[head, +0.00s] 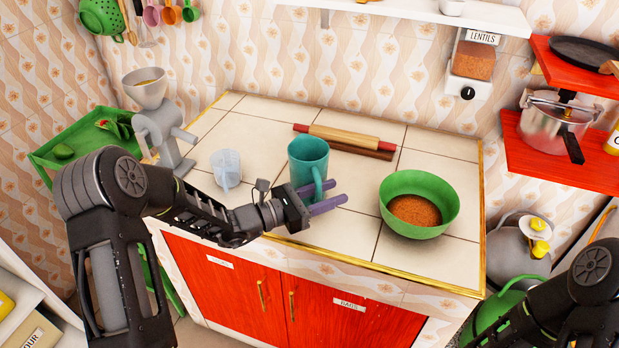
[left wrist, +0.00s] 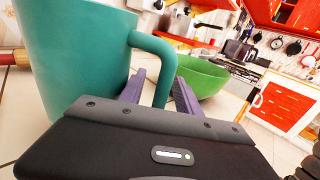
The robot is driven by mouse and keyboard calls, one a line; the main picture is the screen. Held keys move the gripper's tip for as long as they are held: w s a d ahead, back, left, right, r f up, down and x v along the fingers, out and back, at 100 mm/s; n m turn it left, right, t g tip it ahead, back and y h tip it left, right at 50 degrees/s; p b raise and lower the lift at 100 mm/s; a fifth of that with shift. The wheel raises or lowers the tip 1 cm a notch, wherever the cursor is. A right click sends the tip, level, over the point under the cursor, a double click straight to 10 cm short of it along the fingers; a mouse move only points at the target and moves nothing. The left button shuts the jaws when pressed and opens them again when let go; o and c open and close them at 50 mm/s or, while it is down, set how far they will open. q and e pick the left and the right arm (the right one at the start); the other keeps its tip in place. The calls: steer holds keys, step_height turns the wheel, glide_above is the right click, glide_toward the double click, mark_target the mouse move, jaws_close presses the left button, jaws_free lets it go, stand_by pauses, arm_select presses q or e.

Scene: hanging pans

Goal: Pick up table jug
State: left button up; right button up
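The teal table jug (head: 308,158) stands upright on the tiled counter, with its handle towards the front right. My left gripper (head: 327,195) is low beside it, its purple fingers apart at the handle. In the left wrist view the jug (left wrist: 70,50) fills the left side. Its handle (left wrist: 162,70) comes down between the two fingers of my left gripper (left wrist: 160,90), with a gap on the left finger's side. The gripper looks open, not closed on the handle. My right arm shows at the lower right of the head view, but its gripper is out of sight.
A green bowl (head: 420,203) with brown contents stands right of the jug. A clear measuring cup (head: 226,168) and a grey grinder (head: 160,125) are to the left. A rolling pin (head: 345,138) lies behind. Bare tiles (head: 320,235) are in front.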

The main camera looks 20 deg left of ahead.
stand_by(0.3)
arm_select(q)
jaws_close()
stand_by(0.3)
steer(key=shift+r, duration=0.1)
stand_by(0.9)
